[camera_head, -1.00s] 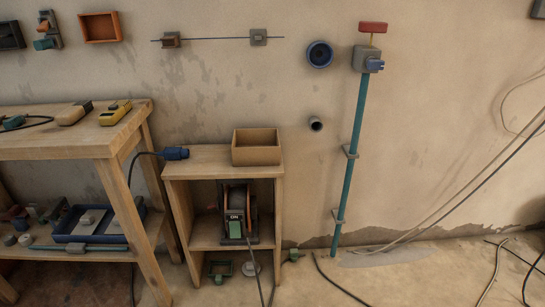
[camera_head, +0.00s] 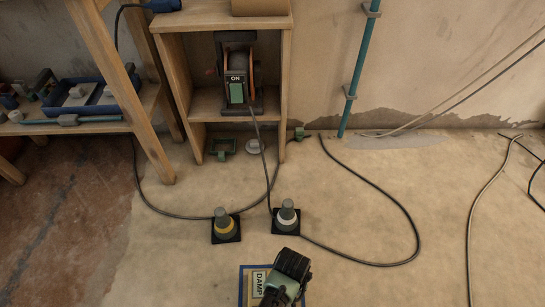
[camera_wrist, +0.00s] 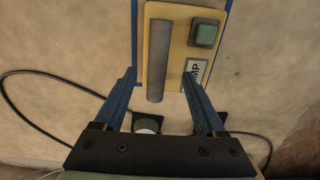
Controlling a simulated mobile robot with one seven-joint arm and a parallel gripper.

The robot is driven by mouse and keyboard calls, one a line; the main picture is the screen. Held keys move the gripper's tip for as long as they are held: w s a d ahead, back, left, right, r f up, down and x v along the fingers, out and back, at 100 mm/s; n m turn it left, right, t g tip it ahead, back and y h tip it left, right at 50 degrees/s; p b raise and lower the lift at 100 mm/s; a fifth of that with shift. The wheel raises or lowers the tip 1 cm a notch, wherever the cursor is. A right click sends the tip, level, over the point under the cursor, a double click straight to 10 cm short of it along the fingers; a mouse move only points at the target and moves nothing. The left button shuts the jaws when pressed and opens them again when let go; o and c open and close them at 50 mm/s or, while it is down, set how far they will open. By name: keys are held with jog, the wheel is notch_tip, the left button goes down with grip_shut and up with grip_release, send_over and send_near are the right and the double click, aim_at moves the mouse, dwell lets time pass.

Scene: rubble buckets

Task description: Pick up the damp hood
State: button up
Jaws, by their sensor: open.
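A board with a blue edge and a yellow panel (camera_wrist: 177,68) lies below my gripper (camera_wrist: 159,75). It carries a grey cylinder (camera_wrist: 158,55), a dark block with a green top (camera_wrist: 205,33) and a label partly reading "MP". In the head view the same label reads "DAMP" (camera_head: 260,283). My gripper is open, its blue fingers on either side of the cylinder's lower end; contact cannot be told. In the head view my dark gripper and wrist hide part of the board. Which part is the damp hood cannot be told for certain.
Two grey-topped fittings on black bases stand on the floor beyond the board, one yellow-ringed (camera_head: 226,227) and one white-ringed (camera_head: 287,217). Cables (camera_head: 400,207) loop around them. A wooden shelf unit (camera_head: 213,117) holds a device marked "ON" (camera_head: 237,78). The right floor is mostly clear.

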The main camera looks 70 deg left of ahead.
jog(key=shift+w+f+b, duration=0.2)
jog(key=shift+f+b, duration=1.95)
jog(key=shift+f, duration=0.15)
jog(key=shift+f+b, duration=0.35)
jog(key=shift+f, duration=0.1)
jog(key=shift+f, duration=0.2)
grip_shut()
